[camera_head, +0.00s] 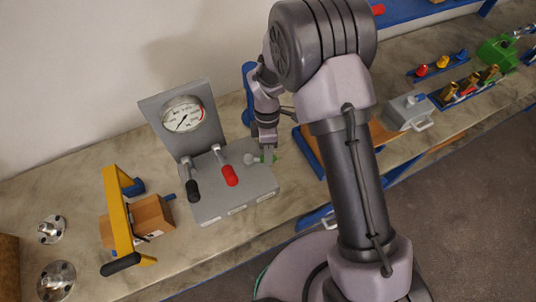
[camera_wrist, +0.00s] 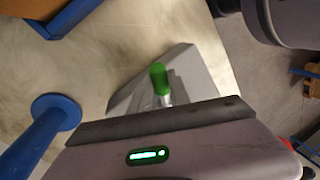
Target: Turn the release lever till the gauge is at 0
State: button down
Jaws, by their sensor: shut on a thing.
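A grey console with an upright panel (camera_head: 150,108) stands on the bench in the head view. Its round white gauge (camera_head: 183,114) has a dark needle slanting to the lower left; its numbers are too small to read. A lever with a black grip (camera_head: 193,191) and one with a red grip (camera_head: 229,176) stand on the console. At its right side my gripper (camera_head: 267,154) reaches down and is shut on a green-gripped lever (camera_head: 256,160), mostly hidden by the jaws. The green grip also shows in the wrist view (camera_wrist: 159,78). Which lever is the release cannot be read.
A yellow bar frame (camera_head: 117,215) and a cardboard box (camera_head: 152,215) stand left of the console. Metal flanges (camera_head: 56,281) lie farther left. A blue post (camera_head: 249,88) stands behind my gripper. Blue trays (camera_head: 465,90) with fittings lie at the right.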

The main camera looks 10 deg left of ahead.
jog(key=shift+w+a+r+n, duration=0.15)
jog(key=shift+w+n, duration=0.25)
jog(key=shift+n, duration=0.3)
jog(key=shift+w, duration=0.1)
jog(key=c, duration=1.2)
grip_release()
jog(key=shift+h, duration=0.3)
jog(key=p+v, duration=0.3)
jog(key=v, duration=1.4)
jog(key=shift+p, duration=0.4)
jog(key=shift+r, duration=0.1)
